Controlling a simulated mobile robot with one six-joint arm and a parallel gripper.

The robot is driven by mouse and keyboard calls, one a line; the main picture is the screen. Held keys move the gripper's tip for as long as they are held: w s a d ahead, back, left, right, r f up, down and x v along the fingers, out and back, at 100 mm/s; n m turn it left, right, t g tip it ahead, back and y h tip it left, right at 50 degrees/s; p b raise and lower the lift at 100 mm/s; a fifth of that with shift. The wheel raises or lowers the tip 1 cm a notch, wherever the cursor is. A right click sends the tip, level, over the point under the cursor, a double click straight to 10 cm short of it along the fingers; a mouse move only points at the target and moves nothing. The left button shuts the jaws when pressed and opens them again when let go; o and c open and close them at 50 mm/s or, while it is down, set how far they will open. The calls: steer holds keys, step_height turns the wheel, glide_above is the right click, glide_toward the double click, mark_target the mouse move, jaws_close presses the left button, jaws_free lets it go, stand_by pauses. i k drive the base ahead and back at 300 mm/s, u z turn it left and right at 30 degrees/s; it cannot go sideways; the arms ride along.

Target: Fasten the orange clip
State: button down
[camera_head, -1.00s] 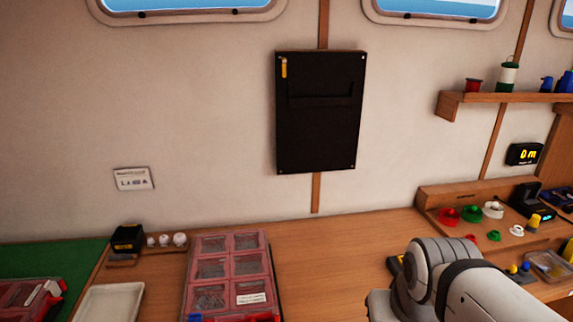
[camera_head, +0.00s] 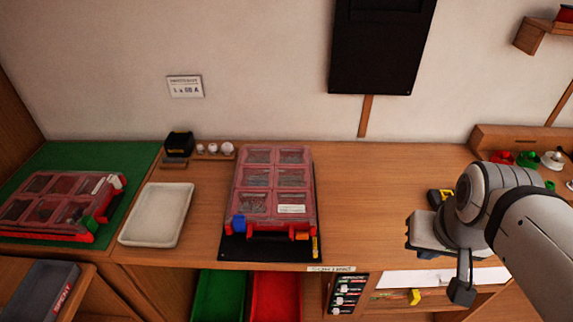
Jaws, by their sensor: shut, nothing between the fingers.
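The orange clip (camera_head: 302,236) is at the front right corner of a red organizer case (camera_head: 314,200) with a clear lid, which lies on a black mat (camera_head: 262,249). The clip is small here, and I cannot tell whether it is latched. A blue clip (camera_head: 239,223) is at the case's front left corner. The lid looks closed over several compartments. My gripper (camera_head: 461,291) is to the right of the case, over the counter's front edge, well apart from the clip. It is shut and empty.
A white tray (camera_head: 157,215) and a second red case (camera_head: 60,205) on a green mat are at left. A yellow-black object (camera_head: 440,196) lies near my arm. Green (camera_head: 218,297) and red (camera_head: 275,297) bins are below the counter.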

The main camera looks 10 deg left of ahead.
mark_target(300, 235)
steer(key=u, duration=1.6)
steer(key=k, duration=1.45)
steer(key=z, duration=0.95)
steer(key=i, duration=1.05)
steer(key=z, duration=0.05)
